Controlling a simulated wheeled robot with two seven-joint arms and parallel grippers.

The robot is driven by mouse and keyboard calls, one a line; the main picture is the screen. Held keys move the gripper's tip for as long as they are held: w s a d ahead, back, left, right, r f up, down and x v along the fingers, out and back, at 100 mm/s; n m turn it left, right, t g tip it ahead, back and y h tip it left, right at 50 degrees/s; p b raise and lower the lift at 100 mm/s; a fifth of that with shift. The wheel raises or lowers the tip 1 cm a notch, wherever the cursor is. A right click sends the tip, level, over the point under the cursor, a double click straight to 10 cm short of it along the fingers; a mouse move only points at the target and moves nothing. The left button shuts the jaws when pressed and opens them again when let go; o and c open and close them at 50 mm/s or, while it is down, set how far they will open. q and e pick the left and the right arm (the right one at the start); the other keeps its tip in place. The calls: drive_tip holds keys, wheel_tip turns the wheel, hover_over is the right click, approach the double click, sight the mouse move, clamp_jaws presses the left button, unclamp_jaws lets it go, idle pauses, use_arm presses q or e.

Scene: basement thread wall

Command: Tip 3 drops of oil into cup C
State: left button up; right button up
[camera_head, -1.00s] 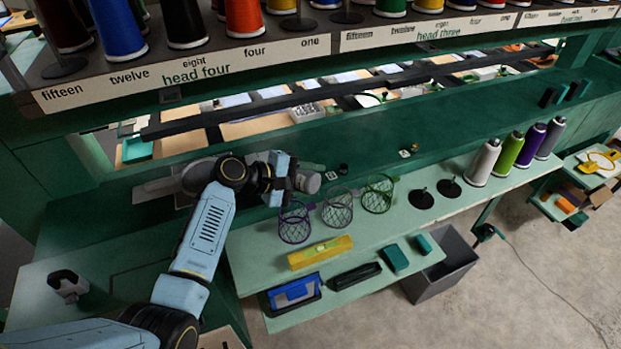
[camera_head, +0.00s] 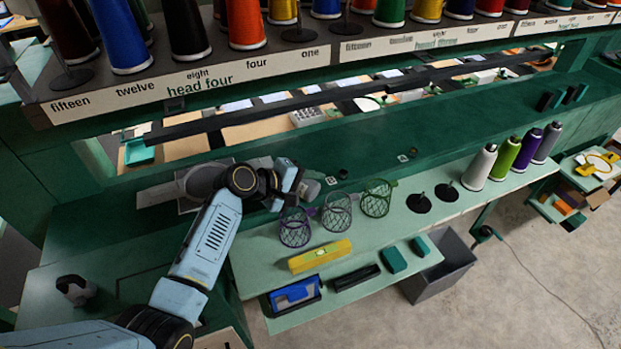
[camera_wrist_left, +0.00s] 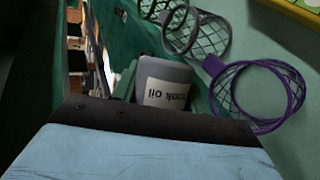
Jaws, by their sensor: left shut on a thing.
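My left gripper (camera_head: 292,182) is shut on a grey oil bottle (camera_head: 311,188) above the green machine bed, just behind the purple mesh cup. In the left wrist view the bottle (camera_wrist_left: 165,84) shows a pale label reading "hook oil", upside down in that picture; its spout is hidden. Small dark round pieces (camera_head: 342,173) sit on the bed beside little white marked tags (camera_head: 331,181) and (camera_head: 402,158). The tags' letters are too small to read, so I cannot tell which is cup C. My right gripper is not in view.
Purple (camera_head: 295,228), grey (camera_head: 337,211) and green (camera_head: 376,198) mesh cups line the shelf close to the gripper. A yellow level (camera_head: 320,256) lies in front. Thread cones (camera_head: 480,167) stand at right. The rail with spools (camera_head: 180,85) hangs above.

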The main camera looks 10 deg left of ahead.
use_arm(q)
drive_tip(key=shift+m+y+p, duration=0.5)
drive_tip(key=shift+y+p, duration=0.05)
drive_tip(key=shift+y, duration=0.15)
drive_tip(key=shift+a+f, duration=0.1)
drive_tip(key=shift+f, duration=0.1)
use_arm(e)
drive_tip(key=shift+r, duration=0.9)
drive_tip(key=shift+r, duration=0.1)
use_arm(q)
drive_tip(key=shift+r+m+t+y+p, duration=0.35)
drive_tip(key=shift+r+y+p, duration=0.2)
drive_tip(key=shift+p, duration=0.45)
drive_tip(key=shift+r+m+t+y, duration=0.25)
drive_tip(key=shift+r+m+y, duration=0.1)
drive_tip(key=shift+m+y, duration=0.15)
wheel_tip(320, 180, up, 2)
drive_tip(key=m+t+y, duration=0.1)
drive_tip(key=m+y, duration=0.1)
drive_tip(key=y, duration=0.1)
drive_tip(key=shift+r+t, duration=0.15)
drive_tip(key=shift+t, duration=0.25)
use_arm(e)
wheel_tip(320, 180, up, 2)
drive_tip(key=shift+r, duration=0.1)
